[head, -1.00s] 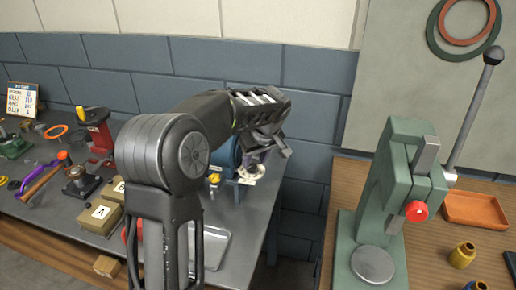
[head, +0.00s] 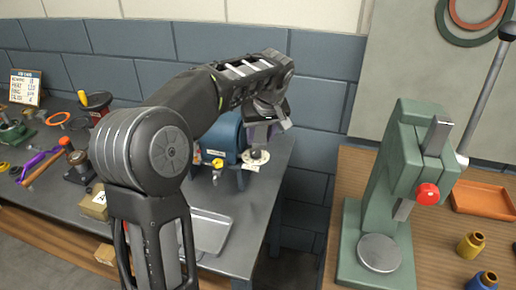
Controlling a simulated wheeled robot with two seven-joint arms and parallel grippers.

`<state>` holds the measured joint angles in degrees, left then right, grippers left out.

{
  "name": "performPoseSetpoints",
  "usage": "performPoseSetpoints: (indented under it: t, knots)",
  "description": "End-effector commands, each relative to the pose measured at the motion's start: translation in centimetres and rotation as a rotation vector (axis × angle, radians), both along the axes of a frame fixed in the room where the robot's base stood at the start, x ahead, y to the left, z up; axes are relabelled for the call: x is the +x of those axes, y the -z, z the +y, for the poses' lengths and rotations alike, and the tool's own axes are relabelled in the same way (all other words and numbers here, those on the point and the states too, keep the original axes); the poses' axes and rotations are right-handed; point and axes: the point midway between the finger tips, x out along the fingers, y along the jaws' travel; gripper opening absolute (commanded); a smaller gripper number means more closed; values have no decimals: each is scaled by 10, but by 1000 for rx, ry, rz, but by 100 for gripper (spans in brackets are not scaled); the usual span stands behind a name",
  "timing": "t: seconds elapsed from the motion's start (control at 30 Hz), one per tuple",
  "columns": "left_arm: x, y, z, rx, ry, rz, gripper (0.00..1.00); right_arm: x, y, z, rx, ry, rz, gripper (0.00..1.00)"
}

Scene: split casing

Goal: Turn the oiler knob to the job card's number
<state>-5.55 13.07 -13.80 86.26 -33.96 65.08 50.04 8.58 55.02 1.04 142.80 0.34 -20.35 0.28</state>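The job card (head: 25,87) stands at the back left of the grey bench; its rows of writing are too small to read surely. The blue housing (head: 223,137) stands at the bench's right end, with a pale round dial plate (head: 251,165) at its front right. A small grey knob (head: 259,155) stands on the plate. My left gripper (head: 265,135) is just above the knob, pointing down, its fingers apart and nothing seen between them. A gap seems to show between fingers and knob. My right gripper is out of view.
A metal tray (head: 209,232) and a tan box (head: 94,206) lie near my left arm. Tools crowd the bench's left. A green press (head: 398,190) stands on the wooden table to the right, beyond a gap. The wall is close behind the housing.

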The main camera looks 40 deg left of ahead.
Motion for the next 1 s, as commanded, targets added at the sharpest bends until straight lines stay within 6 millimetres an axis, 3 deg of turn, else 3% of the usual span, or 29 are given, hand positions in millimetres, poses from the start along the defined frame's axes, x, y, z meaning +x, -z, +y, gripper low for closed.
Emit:
performPoseSetpoints:
  t: [0.03, 0.1, 0.3, 0.73, 1.0]
  knots:
    - [-3, 15, 6, -10, 50, -3, 40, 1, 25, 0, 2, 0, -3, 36]
    - [-6, 17, 11, -18, 155, -5, 40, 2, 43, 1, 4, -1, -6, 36]
    - [-14, 7, 17, -5, 422, -29, 40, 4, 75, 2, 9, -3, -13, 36]
    - [-15, -1, 17, 3, 481, -30, 40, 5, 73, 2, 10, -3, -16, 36]
    - [-6, 24, 21, 1, 478, -27, 40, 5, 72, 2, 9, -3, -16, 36]
